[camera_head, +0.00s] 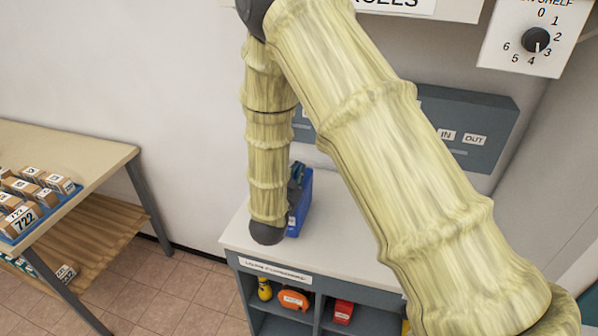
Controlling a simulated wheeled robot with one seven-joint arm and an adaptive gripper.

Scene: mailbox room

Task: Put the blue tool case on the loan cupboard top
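The blue tool case (303,206) is upright at the left part of the loan cupboard top (345,222), partly behind my sleeved arm. I cannot tell whether it rests on the white top or hangs just above it. My gripper (296,178) shows only as a small dark part at the upper edge of the case, mostly hidden by the arm. Whether its fingers are closed on the case is not visible. The loan cupboard has a label on its front edge.
Open shelves below the top hold an orange item (293,299), a red item (343,311) and a yellow item (264,288). A grey-blue panel (480,120) with labels is on the wall behind. A dial (536,40) is upper right. A table (95,150) with boxes stands left.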

